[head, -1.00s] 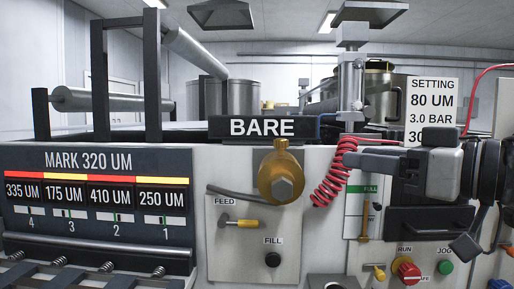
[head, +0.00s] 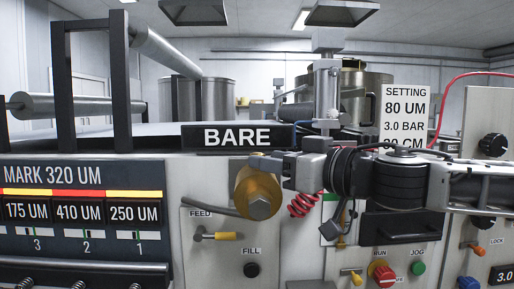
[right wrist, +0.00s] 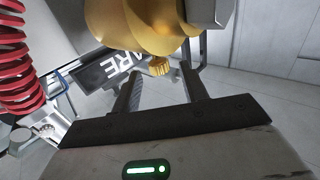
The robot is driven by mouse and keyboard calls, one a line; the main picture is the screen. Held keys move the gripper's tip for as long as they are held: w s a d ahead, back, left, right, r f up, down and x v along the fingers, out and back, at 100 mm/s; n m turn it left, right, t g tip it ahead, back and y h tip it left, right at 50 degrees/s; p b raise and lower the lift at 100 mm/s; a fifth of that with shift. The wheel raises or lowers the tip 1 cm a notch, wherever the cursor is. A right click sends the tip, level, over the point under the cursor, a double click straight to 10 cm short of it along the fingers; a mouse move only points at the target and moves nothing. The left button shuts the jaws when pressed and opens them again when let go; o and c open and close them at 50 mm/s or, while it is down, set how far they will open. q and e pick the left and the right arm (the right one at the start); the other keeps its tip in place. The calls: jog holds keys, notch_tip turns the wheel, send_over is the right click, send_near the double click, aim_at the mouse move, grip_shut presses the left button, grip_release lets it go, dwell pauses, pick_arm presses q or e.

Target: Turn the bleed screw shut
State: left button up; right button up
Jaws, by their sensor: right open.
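A brass housing (head: 258,192) with a hex end sticks out of the machine front below the BARE sign. In the right wrist view the brass body (right wrist: 150,22) fills the top, and a small knurled brass screw (right wrist: 159,68), which looks like the bleed screw, projects from it. My right gripper (head: 284,165) is at the upper right of the housing. In the right wrist view its two fingers (right wrist: 160,74) stand apart, one on each side of the screw, with gaps visible. In the head view the screw is hidden. My left gripper is not in view.
A red coiled hose (head: 303,203) hangs just right of the housing, close to my right gripper. The BARE sign (head: 238,137) is above. RUN and JOG controls (head: 382,275) sit lower right.

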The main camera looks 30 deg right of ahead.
aim_at(257, 153)
jog(key=shift+p+x, duration=0.6)
jog(key=shift+x, duration=0.25)
jog(key=shift+w+r+p, duration=0.4)
jog(key=shift+p, duration=0.55)
jog(key=shift+w+p, duration=0.25)
jog(key=shift+p, duration=0.3)
jog(key=shift+w+a+f+p, duration=0.15)
jog(key=shift+w+p, duration=0.25)
jog(key=shift+p, duration=0.35)
jog(key=shift+w+a+f+p, duration=0.1)
jog(key=shift+w+f+p, duration=0.05)
jog(key=shift+p, duration=0.2)
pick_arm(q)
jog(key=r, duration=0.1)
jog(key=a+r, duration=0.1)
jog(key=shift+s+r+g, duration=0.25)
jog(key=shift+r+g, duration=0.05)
pick_arm(e)
jog(key=shift+f, duration=0.1)
jog(key=shift+c, duration=0.3)
grip_shut()
